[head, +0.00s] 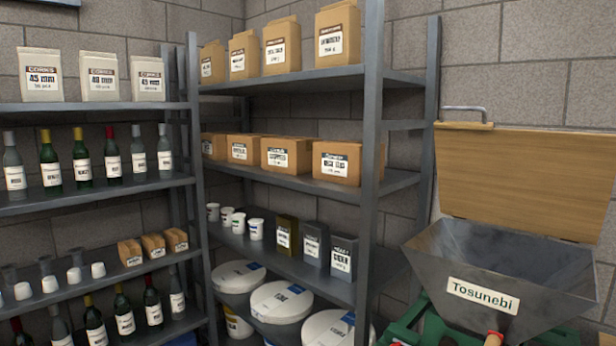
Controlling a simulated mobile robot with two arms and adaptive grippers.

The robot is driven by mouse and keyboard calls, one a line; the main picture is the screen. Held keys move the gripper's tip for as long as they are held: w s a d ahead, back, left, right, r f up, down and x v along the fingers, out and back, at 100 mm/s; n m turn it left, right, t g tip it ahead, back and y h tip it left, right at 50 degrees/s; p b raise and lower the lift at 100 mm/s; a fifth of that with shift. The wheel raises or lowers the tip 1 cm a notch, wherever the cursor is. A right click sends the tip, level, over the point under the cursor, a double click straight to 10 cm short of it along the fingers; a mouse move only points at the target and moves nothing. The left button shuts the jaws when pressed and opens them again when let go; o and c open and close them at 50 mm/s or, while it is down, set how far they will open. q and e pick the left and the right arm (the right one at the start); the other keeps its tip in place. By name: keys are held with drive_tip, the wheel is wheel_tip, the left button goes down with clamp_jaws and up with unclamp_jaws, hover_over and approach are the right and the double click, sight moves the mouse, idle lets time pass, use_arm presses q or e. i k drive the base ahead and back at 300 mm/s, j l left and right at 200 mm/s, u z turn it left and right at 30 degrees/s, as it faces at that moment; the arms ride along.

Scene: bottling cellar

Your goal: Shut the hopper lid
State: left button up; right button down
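The hopper (500,270) is a grey metal funnel at the lower right, with a white label reading "Tosunebi" on its front. Its wooden lid (525,175) stands raised and open at the hopper's back edge, near the wall. A metal handle (464,109) sits at the lid's upper left corner. Neither of my grippers is in view.
Steel shelving (372,150) stands left of the hopper, holding bottles, paper bags, boxes and white tubs (281,301). A green frame (405,325) is under the hopper. A block wall is behind.

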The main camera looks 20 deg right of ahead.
sight(554, 184)
drive_tip(key=z, duration=1.7)
